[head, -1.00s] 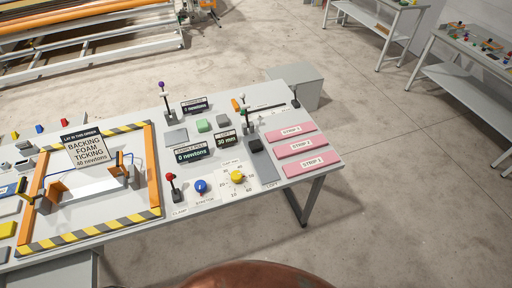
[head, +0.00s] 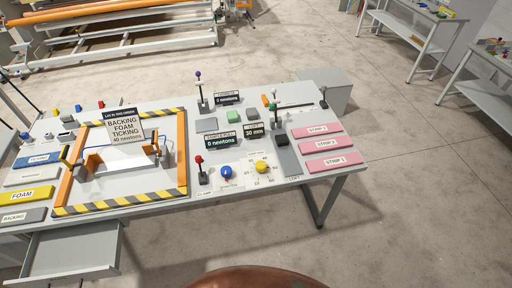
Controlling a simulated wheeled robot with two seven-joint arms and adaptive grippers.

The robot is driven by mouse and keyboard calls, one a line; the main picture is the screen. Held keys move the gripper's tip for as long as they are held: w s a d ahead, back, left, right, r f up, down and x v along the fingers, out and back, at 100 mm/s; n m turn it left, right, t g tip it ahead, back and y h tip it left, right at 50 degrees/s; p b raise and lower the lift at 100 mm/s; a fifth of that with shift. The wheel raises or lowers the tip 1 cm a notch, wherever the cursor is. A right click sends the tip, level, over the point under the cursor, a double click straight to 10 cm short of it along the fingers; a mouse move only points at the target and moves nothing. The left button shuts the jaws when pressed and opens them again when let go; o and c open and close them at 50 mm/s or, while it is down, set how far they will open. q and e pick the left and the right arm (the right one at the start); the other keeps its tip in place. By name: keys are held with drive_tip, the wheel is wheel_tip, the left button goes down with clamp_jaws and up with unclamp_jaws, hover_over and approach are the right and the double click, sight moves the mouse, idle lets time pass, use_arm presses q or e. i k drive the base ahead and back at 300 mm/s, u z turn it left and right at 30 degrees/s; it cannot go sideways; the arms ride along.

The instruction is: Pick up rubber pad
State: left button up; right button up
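No thing in the head view is labelled as a rubber pad, and I cannot tell for sure which one it is. A flat grey square pad (head: 205,126) lies on the table behind the "0 newtons" sign. A longer dark grey plate (head: 289,162) lies left of the pink strips. Neither of my grippers is in view.
The table (head: 330,118) carries a striped frame (head: 120,202), lever posts, a blue knob (head: 227,172), a yellow knob (head: 262,167) and pink strips (head: 320,147). Labelled slabs, including yellow foam (head: 26,194), lie at left. A drawer (head: 75,250) stands out below the front edge.

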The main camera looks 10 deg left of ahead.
sight(282, 140)
drive_tip(key=z, duration=0.5)
drive_tip(key=k, duration=0.15)
drive_tip(key=u, duration=1.45)
drive_tip(key=i, duration=0.8)
drive_tip(key=z, duration=0.35)
